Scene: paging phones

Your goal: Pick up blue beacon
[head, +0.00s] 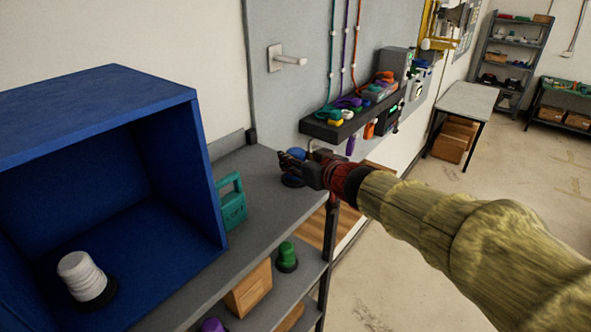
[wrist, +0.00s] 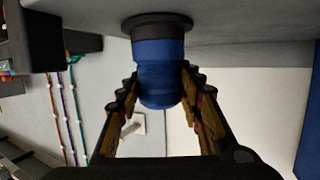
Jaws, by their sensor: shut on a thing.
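The blue beacon (wrist: 160,72) is a ribbed blue cylinder on a dark round base, filling the middle of the wrist view. In the head view the blue beacon (head: 292,180) is mostly hidden behind my gripper (head: 300,168), at the far end of the grey shelf top (head: 262,165). My gripper (wrist: 160,92) has its two fingers on either side of the blue body and is shut on it. The beacon's base appears to be at the shelf surface; I cannot tell whether it is lifted.
A blue open box (head: 190,95) at left holds a white beacon (head: 80,274). A teal padlock-shaped item (head: 231,205) stands beside it. A green beacon (head: 287,257) and a cardboard box (head: 249,289) are on the lower shelf. A dark wall shelf (head: 325,131) with phones is behind my gripper.

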